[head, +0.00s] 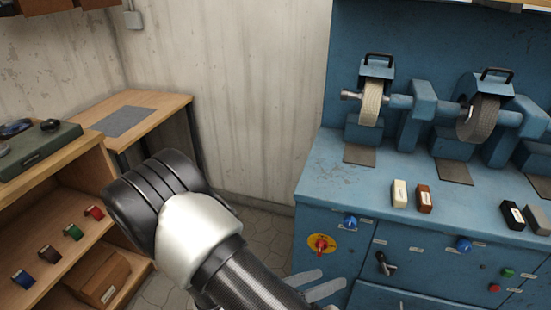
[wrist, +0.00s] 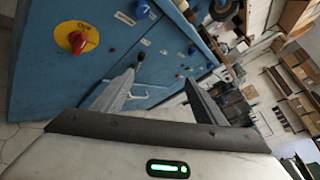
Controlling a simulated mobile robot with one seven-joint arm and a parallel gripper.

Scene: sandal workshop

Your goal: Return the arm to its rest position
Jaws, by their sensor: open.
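My gripper shows in the wrist view (wrist: 165,95) with its two fingers apart and nothing between them. It is in front of the blue machine cabinet (wrist: 60,70), close to its lower front panel. In the head view my arm reaches across the lower middle, and the grey fingers (head: 322,286) show only partly at the bottom edge, beside the cabinet front. The rest of the gripper is hidden there behind the arm or outside the frame.
The blue bench (head: 320,185) carries two wheels (head: 371,103) and several small blocks (head: 424,198). A red rotary switch (head: 320,244) is on its front. A wooden shelf (head: 95,232) and side table (head: 165,103) stand left. Some tiled floor (head: 262,222) is clear.

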